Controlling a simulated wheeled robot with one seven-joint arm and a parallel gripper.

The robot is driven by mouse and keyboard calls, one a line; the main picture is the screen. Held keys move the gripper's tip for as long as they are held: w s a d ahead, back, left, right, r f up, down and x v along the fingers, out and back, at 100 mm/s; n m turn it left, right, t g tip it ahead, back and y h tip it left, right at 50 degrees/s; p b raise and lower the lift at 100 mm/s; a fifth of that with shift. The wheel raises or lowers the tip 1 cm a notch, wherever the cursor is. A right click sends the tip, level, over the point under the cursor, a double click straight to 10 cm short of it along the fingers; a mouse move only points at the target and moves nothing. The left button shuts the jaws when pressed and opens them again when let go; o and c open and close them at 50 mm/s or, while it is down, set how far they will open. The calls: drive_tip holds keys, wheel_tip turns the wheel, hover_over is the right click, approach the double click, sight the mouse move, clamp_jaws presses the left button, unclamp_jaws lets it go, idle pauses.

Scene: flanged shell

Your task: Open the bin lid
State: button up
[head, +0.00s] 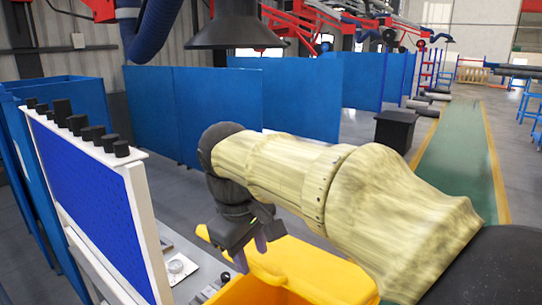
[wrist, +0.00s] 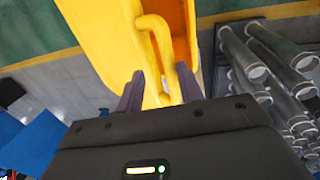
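The yellow bin (head: 310,272) stands at the bottom middle of the head view, partly hidden by my arm. In the wrist view its yellow lid (wrist: 95,40) fills the upper middle, with a curved yellow handle (wrist: 158,28) on it. A shaded orange recess shows beside the handle. My gripper (head: 262,240) points down at the bin's top. In the wrist view, the two dark purple fingers of my gripper (wrist: 158,88) stand apart, with yellow surface between them. The handle's lower end lies close to the right finger; I cannot tell whether they touch.
A white-framed blue panel (head: 85,185) with black knobs on top stands at the left, beside a bench with a small dial (head: 178,266). Blue partitions (head: 220,105) stand behind. A dark box (head: 396,128) sits farther back. The green walkway (head: 455,140) at right is clear.

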drive_tip(key=w+d+r, duration=0.1)
drive_tip(key=w+r, duration=0.1)
drive_tip(key=r, duration=0.6)
drive_tip(key=w+d+r, duration=0.2)
drive_tip(key=r, duration=0.6)
drive_tip(key=shift+w+d, duration=0.3)
drive_tip(key=shift+w, duration=0.1)
idle(1.2)
drive_tip(key=shift+w+f, duration=0.1)
idle(0.4)
